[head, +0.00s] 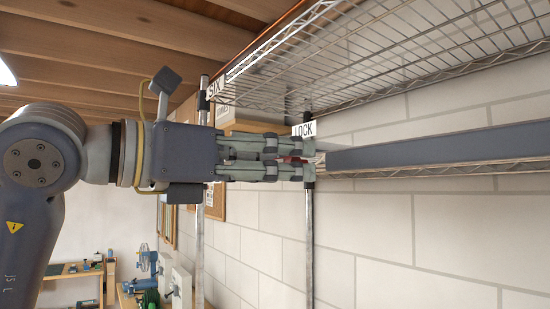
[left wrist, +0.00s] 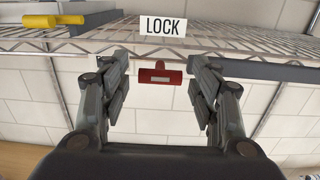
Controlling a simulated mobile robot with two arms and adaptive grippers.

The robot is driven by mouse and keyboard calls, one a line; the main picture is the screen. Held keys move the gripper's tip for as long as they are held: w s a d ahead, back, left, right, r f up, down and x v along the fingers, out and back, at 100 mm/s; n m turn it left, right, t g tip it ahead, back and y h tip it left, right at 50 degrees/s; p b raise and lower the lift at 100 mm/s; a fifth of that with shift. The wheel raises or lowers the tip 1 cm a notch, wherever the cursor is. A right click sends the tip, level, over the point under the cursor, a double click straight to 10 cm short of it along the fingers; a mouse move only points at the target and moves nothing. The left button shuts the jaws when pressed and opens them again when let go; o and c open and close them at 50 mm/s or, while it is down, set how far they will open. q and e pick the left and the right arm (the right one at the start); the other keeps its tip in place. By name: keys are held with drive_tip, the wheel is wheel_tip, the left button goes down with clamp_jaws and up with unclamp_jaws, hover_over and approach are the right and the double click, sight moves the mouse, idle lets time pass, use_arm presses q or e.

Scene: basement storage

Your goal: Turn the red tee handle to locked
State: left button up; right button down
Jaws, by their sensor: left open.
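The red tee handle (left wrist: 160,76) shows in the left wrist view below the wire shelf edge, its crossbar level across the picture and a short stem above it. A white LOCK sign (left wrist: 163,26) is above it; the sign also shows in the head view (head: 304,129). My left gripper (head: 309,162) is open, its fingers on either side of the handle with gaps between. In the head view only a sliver of the red handle (head: 294,159) shows, mostly hidden behind the fingers. My right gripper is in neither view.
A wire shelf (head: 400,60) hangs above, and a grey bar (head: 440,148) runs along the lower shelf to the right. A yellow-handled thing (left wrist: 55,20) lies on the shelf at left in the wrist view. Metal posts (head: 308,240) stand close to my gripper.

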use_arm(q)
drive_tip(key=shift+c, duration=0.6)
drive_tip(key=c, duration=1)
drive_tip(key=shift+o, duration=0.2)
drive_tip(key=m+b, duration=0.1)
drive_tip(key=m, duration=0.7)
drive_tip(key=shift+m+b, duration=0.3)
drive_tip(key=shift+b, duration=0.1)
drive_tip(key=m, duration=0.9)
drive_tip(key=shift+m, duration=0.3)
